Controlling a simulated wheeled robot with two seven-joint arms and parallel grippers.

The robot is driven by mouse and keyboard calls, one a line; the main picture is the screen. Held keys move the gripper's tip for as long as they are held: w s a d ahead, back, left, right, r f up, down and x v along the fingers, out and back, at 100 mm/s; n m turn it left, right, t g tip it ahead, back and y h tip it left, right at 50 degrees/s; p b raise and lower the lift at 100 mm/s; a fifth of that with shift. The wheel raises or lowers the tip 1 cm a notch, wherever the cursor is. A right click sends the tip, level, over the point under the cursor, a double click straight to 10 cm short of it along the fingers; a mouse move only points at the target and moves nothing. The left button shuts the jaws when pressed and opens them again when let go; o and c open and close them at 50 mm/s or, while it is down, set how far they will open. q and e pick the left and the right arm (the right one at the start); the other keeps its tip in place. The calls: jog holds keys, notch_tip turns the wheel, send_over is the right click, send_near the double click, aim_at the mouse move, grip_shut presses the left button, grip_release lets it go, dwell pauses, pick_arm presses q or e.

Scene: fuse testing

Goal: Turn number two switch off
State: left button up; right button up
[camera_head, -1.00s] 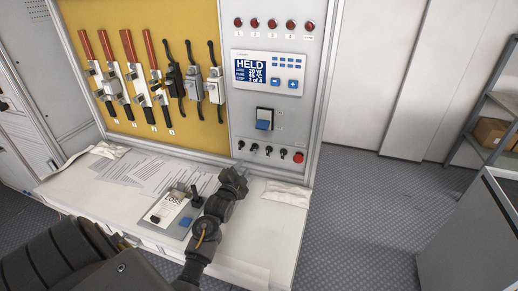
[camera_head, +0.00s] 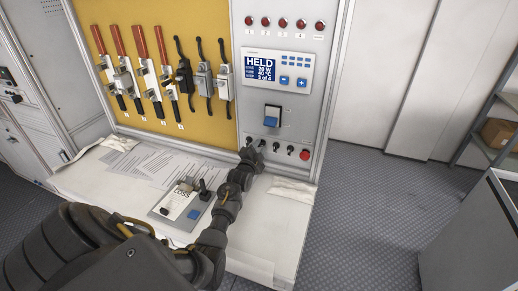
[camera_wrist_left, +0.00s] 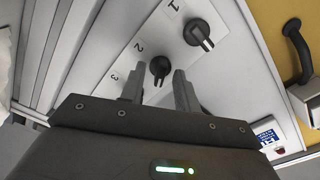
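Number two switch (camera_wrist_left: 160,68) is a small black knob next to the printed "2" on the light panel in the left wrist view. My left gripper (camera_wrist_left: 157,77) is open. Its two fingertips lie on either side of that knob in the picture, with a gap between them; I cannot tell the depth or any contact. In the head view my left gripper (camera_head: 249,159) is at the left end of the switch row and partly hides it. Number one switch (camera_wrist_left: 203,36) is beside it, near the right finger. My right gripper is not in view.
A red button (camera_head: 305,154) ends the switch row. Above are a blue rocker switch (camera_head: 272,117), a display (camera_head: 277,72) reading "HELD" and several red lamps. A worktop (camera_head: 105,195) with papers and a small meter box (camera_head: 184,204) lies below. Lever switches fill the yellow board (camera_head: 140,125).

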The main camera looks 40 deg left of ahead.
pick_arm(q)
jog(key=shift+c, duration=0.5)
grip_shut()
